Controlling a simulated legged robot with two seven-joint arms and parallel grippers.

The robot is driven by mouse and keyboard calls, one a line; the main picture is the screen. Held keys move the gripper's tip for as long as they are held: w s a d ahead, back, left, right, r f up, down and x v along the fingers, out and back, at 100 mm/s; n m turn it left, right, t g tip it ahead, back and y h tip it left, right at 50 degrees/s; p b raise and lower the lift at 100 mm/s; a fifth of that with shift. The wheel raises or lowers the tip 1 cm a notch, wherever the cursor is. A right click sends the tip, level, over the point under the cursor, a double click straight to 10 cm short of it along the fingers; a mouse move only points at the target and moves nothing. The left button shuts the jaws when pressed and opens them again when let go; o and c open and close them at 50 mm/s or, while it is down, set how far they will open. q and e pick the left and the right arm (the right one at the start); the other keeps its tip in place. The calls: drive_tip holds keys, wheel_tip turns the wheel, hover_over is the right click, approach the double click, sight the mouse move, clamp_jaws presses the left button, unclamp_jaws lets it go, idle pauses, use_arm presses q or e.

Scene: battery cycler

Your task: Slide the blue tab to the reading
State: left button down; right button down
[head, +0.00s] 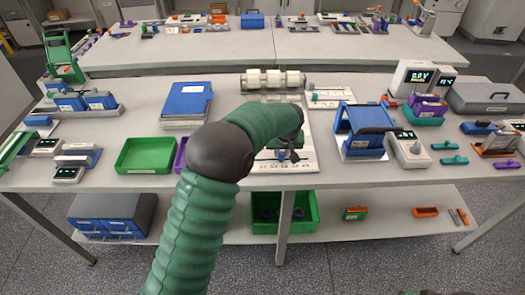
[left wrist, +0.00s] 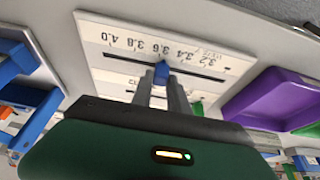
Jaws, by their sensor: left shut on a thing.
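A white scale board (head: 304,163) lies at the front middle of the table, partly hidden by my left arm. In the left wrist view, the scale board (left wrist: 205,50) shows upside-down numbers from about 3.2 to 4.0 along a dark slot. The blue tab (left wrist: 161,71) stands in the slot, near the 3.6 label. My left gripper (left wrist: 162,88) is shut on the blue tab; it also shows over the board in the head view (head: 288,156). A meter (head: 412,76) with a lit display, perhaps 0.0 V, stands at the back right.
A green tray (head: 147,156) and a purple tray (left wrist: 262,100) lie beside the board. A blue-framed stand (head: 362,130) is to its right. A roller device (head: 273,80) stands behind.

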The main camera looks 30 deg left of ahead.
use_arm(q)
drive_tip(key=shift+w+d, duration=0.35)
drive_tip(key=shift+d, duration=0.25)
drive_tip(key=shift+a, duration=0.15)
drive_tip(key=c, duration=1.5)
unclamp_jaws()
drive_tip(key=shift+s+a, duration=0.1)
drive_tip(key=shift+s, duration=0.05)
drive_tip(key=shift+o, duration=1.1)
drive_tip(key=v, duration=1.6)
drive_tip(key=shift+d+r, duration=0.3)
drive_tip(key=shift+r, duration=0.05)
drive_tip(key=shift+s+f, duration=0.1)
